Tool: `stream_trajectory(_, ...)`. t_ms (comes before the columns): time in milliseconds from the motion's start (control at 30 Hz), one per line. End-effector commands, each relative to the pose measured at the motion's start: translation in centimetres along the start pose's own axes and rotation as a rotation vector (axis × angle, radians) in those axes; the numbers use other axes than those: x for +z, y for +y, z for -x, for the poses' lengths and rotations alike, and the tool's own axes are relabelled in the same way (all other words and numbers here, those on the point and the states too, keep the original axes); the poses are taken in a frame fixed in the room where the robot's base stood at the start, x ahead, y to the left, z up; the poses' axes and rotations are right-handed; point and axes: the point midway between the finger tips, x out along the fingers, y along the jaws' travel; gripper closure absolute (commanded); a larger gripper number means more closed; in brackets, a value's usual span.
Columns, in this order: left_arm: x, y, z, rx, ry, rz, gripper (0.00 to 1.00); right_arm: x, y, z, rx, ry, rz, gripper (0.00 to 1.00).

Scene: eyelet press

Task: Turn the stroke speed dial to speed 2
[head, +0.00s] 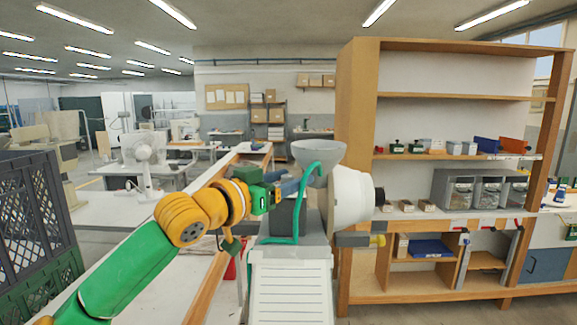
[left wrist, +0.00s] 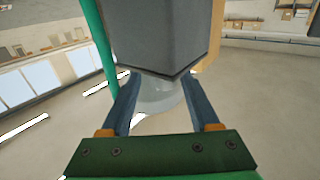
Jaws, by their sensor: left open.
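The eyelet press stands in the middle of the head view, with a grey body (head: 288,216), a grey hopper bowl (head: 318,156), a green hose (head: 300,215) and a white round housing (head: 348,196). A black knob (head: 379,196) sticks out of the housing's right side. I cannot make out a marked speed dial or its setting. My left gripper (head: 290,187) is at the press's left side, below the bowl. In the left wrist view its fingers (left wrist: 160,80) are apart, with the grey body (left wrist: 165,35) showing ahead between them; contact cannot be told. My right gripper is out of view.
A white slatted chute (head: 289,290) fronts the press. A yellow-tipped part (head: 378,240) juts out right. A wooden shelf unit (head: 357,150) with boxes and bins stands close on the right. Dark crates (head: 35,215) stand at left beside a long white-topped bench (head: 150,285).

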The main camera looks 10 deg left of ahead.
Motion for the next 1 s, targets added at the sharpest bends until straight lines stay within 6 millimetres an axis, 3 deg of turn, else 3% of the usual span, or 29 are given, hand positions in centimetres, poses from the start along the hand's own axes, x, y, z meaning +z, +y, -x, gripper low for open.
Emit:
stream_trajectory(233, 0.13, -0.01, -0.21, 0.000, 0.000, 0.000, 0.41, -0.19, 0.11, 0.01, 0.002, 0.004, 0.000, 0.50)
stream_trajectory(400, 0.12, -0.02, -0.19, 0.000, 0.000, 0.000, 0.87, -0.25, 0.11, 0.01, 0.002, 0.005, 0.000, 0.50)
stream_trajectory(467, 0.10, -0.02, -0.18, 0.000, 0.001, 0.000, 1.00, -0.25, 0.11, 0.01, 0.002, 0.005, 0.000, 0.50)
stream_trajectory(1000, 0.05, 0.01, -0.15, -0.012, 0.002, -0.001, 1.00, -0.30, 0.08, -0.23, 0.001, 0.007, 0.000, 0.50)
